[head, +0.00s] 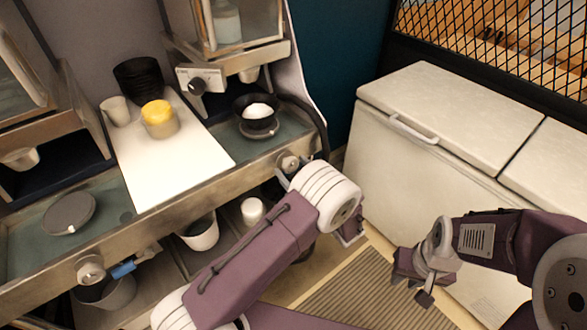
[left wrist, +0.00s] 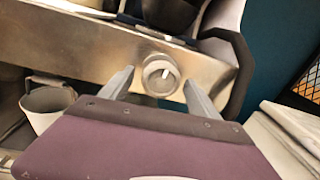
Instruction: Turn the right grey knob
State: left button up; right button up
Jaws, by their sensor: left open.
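The right grey knob (head: 288,162) is on the front metal panel of the counter, below the black bowl. In the left wrist view the knob (left wrist: 160,75) is round, with a light pointer mark near its top. My left gripper (left wrist: 158,88) is open, with one finger on each side of the knob. A gap shows between each finger and the knob, so neither appears to touch it. In the head view my left wrist hides most of that gripper. My right gripper (head: 415,283) hangs open and empty above the striped floor mat, away from the counter.
Another grey knob (head: 90,268) is on the panel at the left. The black bowl (head: 257,114) holds something white. A yellow-topped cup (head: 160,119) stands on the white board (head: 175,165). A white chest freezer (head: 430,150) stands at the right.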

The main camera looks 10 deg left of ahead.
pick_arm(q)
jog(key=shift+c, duration=0.3)
jog(key=c, duration=1.3)
jog(key=shift+r+m+p, duration=0.15)
jog(key=shift+m+p, duration=0.5)
jog(key=shift+m, duration=0.05)
jog(key=shift+m+p, duration=0.95)
jog(key=shift+m, duration=0.25)
jog(key=m+g+p, duration=0.1)
jog(key=m+p, duration=0.2)
jog(key=m, duration=0.2)
jog(key=m+p, duration=0.1)
jog(key=m, duration=0.4)
jog(key=shift+g+p, duration=0.3)
jog(key=shift+p, duration=0.05)
jog(key=shift+m+p, duration=0.35)
jog(key=shift+m, duration=1.85)
jog(key=shift+r, duration=0.1)
